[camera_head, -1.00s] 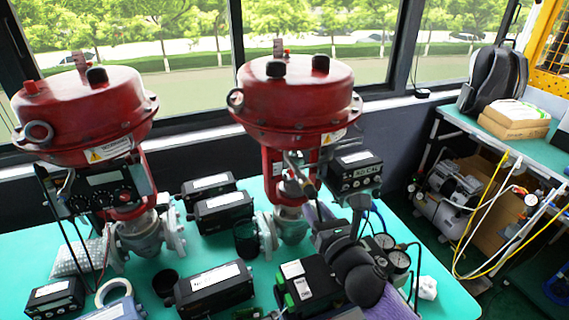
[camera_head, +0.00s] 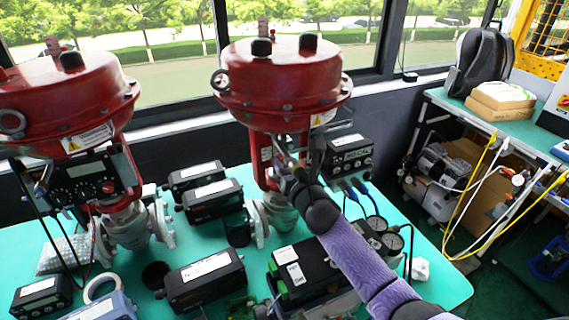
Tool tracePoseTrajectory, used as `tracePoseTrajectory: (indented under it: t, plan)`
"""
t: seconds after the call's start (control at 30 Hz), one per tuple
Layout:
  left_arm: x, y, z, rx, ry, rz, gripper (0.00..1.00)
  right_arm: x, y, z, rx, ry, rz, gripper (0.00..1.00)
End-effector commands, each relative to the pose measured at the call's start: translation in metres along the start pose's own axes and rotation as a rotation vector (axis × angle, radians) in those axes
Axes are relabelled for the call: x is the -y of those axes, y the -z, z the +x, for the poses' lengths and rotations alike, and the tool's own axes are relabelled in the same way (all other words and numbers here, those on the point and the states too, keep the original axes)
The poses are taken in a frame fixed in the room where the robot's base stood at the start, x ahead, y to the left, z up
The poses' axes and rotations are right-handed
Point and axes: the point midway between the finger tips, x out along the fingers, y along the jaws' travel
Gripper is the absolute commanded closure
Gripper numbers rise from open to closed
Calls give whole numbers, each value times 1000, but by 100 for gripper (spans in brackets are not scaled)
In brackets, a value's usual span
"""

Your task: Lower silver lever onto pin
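The middle valve has a red domed actuator (camera_head: 282,85) on a grey valve body (camera_head: 281,214). A black positioner box (camera_head: 348,150) is mounted at the right of its yoke. My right arm reaches up from the lower right, and my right gripper (camera_head: 290,172) is at the yoke, beneath the actuator and left of the positioner box. The gripper is small and dark here, and I cannot tell whether its fingers are open or shut. The silver lever and the pin cannot be made out clearly; the gripper and wrist cover much of that area. My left gripper is not in view.
A second red valve (camera_head: 62,110) stands at the left. Several black boxes, such as this one (camera_head: 205,280), lie on the teal table (camera_head: 150,255). A side bench (camera_head: 440,98) stands at the right.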

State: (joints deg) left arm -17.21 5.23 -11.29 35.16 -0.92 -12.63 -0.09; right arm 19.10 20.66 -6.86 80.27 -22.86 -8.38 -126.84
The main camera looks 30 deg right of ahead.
Motion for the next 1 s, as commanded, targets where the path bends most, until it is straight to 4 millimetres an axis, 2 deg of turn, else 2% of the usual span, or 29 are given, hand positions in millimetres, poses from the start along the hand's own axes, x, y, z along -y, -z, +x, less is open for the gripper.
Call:
tracePoseTrajectory:
  t: [0.03, 0.13, 0.17, 1.0]
  plan:
    - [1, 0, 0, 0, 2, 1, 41, 0, 0, 0, 0, 0, 0, 75]
    - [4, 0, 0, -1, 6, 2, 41, 0, 0, 0, 0, 0, 0, 96]
    - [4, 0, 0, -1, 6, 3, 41, 0, 0, 0, 0, 0, 0, 100]
    - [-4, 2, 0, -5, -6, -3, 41, 0, 0, 0, 0, 1, 0, 100]
